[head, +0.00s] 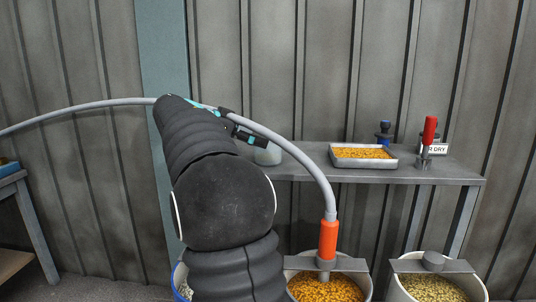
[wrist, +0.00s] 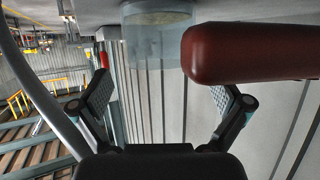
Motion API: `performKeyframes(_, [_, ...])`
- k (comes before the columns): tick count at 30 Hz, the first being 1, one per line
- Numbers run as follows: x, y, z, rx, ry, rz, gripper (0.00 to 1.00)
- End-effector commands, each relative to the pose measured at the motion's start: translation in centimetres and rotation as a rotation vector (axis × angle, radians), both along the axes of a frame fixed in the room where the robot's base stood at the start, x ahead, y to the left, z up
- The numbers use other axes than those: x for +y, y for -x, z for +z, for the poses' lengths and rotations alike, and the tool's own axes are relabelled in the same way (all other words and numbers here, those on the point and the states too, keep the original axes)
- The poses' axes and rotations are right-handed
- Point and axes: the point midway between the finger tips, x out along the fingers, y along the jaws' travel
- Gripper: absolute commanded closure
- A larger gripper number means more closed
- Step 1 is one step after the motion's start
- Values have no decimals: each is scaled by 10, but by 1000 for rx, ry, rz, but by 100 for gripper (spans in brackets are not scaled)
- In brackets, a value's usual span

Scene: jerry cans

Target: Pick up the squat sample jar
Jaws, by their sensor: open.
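The squat sample jar is a clear, pale container (wrist: 158,45) at the top middle of the wrist view, where the scene shows upside down. In the head view a pale jar (head: 268,156) stands at the left part of the shelf, partly hidden by my arm. My gripper (wrist: 160,84) is open and empty, its fingers spread wide below the jar in the wrist view. The fingers are apart from it. In the head view only part of my gripper (head: 243,135) shows, just above and left of the jar.
A rounded red-brown bar (wrist: 250,52) overlaps the jar's right edge in the wrist view, close to my right-hand finger. The shelf (head: 430,170) also bears a grain tray (head: 362,164), a blue-topped item (head: 384,132) and a red-handled tool (head: 429,132). Grain buckets stand below; a grey hose arches past my arm.

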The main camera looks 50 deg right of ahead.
Motion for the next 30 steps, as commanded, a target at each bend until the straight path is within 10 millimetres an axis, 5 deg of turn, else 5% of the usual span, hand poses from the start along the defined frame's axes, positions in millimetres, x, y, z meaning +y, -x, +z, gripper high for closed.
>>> performKeyframes(12, [-16, 7, -7, 0, 0, 0, 0])
performKeyframes(19, [-16, 7, -7, 0, 0, 0, 52])
performKeyframes(30, [-16, 6, -5, -1, 0, 0, 52])
